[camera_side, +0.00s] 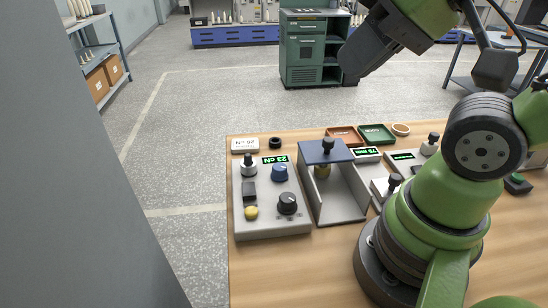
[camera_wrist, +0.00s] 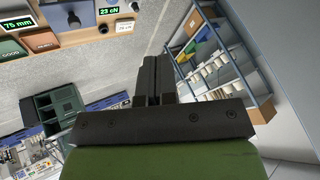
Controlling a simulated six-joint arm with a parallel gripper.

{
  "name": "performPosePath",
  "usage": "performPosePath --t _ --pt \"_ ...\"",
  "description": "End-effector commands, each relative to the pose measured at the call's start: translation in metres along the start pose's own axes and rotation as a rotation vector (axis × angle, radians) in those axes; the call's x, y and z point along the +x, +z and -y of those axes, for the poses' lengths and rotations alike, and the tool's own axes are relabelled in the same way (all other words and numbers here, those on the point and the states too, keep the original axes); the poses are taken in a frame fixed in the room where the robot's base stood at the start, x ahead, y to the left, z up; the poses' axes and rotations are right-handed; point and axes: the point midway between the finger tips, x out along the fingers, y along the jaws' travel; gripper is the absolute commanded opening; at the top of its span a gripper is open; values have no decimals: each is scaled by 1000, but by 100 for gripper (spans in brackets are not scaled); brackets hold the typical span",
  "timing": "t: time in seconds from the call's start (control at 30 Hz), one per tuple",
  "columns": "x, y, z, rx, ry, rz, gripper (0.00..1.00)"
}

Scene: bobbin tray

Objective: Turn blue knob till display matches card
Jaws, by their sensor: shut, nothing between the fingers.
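The blue knob (camera_side: 280,173) sits on a light grey panel (camera_side: 272,230) at the left of the bench. The green display (camera_side: 275,160) lies just behind the knob; it reads 23 cN, also in the wrist view (camera_wrist: 109,11). The white card (camera_side: 245,144) lies behind the panel, and in the wrist view (camera_wrist: 125,28) it ends in cN; its digits are too small to be sure. My gripper (camera_side: 350,75) is raised well above and behind the bench, apart from the knob. In the wrist view its fingers (camera_wrist: 155,65) are shut together and empty.
The panel also carries a black knob (camera_side: 288,203), a yellow button (camera_side: 251,212) and a silver knob with a black top (camera_side: 249,165). A blue-topped fixture (camera_side: 326,152) stands just right of it. Orange (camera_side: 345,134) and green (camera_side: 377,133) trays lie behind.

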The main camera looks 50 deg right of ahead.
Motion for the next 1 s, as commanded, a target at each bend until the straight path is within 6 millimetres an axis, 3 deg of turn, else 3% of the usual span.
performPosePath --t 0.3,0.57,0.8,1.0 --pt "0 0 0 0 0 0 2" --pt "17 -18 -2 -143 55 67 61" --pt "77 -56 -19 -555 131 275 61" --pt "144 -68 -48 -906 106 482 61"
